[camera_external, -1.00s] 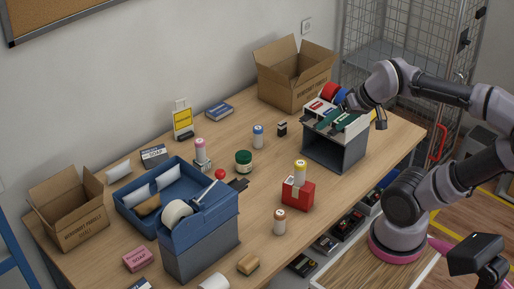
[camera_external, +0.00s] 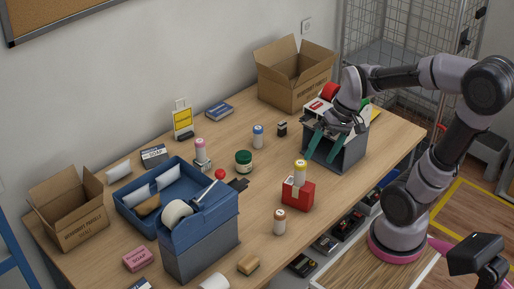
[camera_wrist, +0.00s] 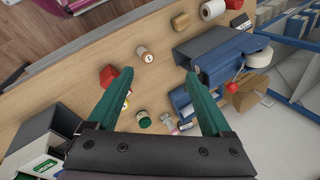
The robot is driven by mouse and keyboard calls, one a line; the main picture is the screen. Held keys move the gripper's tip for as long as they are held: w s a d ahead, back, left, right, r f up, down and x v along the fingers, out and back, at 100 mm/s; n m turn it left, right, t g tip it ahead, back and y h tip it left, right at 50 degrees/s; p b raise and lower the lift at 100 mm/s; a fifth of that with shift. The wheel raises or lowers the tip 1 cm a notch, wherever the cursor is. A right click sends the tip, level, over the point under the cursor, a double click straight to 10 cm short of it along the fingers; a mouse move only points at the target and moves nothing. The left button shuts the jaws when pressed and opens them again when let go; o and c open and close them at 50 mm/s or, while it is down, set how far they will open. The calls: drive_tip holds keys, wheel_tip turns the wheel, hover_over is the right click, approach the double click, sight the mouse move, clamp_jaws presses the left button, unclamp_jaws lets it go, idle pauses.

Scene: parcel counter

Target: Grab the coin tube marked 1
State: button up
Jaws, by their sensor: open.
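A white coin tube with a reddish-brown cap (camera_external: 279,222) stands upright near the front edge of the counter. In the wrist view this tube (camera_wrist: 146,55) shows a small dark mark on its end that looks like a 1. Other tubes have a yellow cap (camera_external: 300,172), a blue cap (camera_external: 258,137) and a pink cap (camera_external: 199,151); their marks are too small to read. My gripper (camera_external: 321,152) is open and empty, with green fingers, above the counter by the grey stand. It is apart from all the tubes.
A red box (camera_external: 298,194) stands at the yellow-capped tube, between my gripper and the brown-capped tube. The grey stand (camera_external: 349,152) is beside my gripper. A blue tape dispenser (camera_external: 200,240) is at left. Bare counter surrounds the brown-capped tube.

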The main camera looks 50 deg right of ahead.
drive_tip(key=a+f+m+g+y, duration=0.3)
drive_tip(key=a+f+g+y, duration=0.15)
drive_tip(key=f, duration=0.35)
drive_tip(key=m+t+y, duration=0.4)
drive_tip(key=m+y, duration=0.4)
hover_over(279, 221)
drive_tip(key=s+d, duration=0.1)
drive_tip(key=s, duration=0.2)
wheel_tip(279, 221, down, 8)
drive_tip(key=w+f+m+t, duration=0.1)
drive_tip(key=f+m+t, duration=0.1)
drive_tip(key=w+d+f+m+t, duration=0.1)
drive_tip(key=f+m+t, duration=0.1)
drive_tip(key=w+d+f+m+t, duration=0.1)
drive_tip(key=f+m+t, duration=0.1)
drive_tip(key=shift+f+m+h, duration=0.25)
drive_tip(key=shift+m, duration=0.05)
drive_tip(key=shift+w+d+f+m+t, duration=0.15)
drive_tip(key=shift+f+m+t, duration=0.1)
drive_tip(key=shift+f+m, duration=0.25)
wheel_tip(279, 221, down, 7)
drive_tip(key=shift+r, duration=0.15)
drive_tip(key=shift+x, duration=2.5)
clamp_jaws()
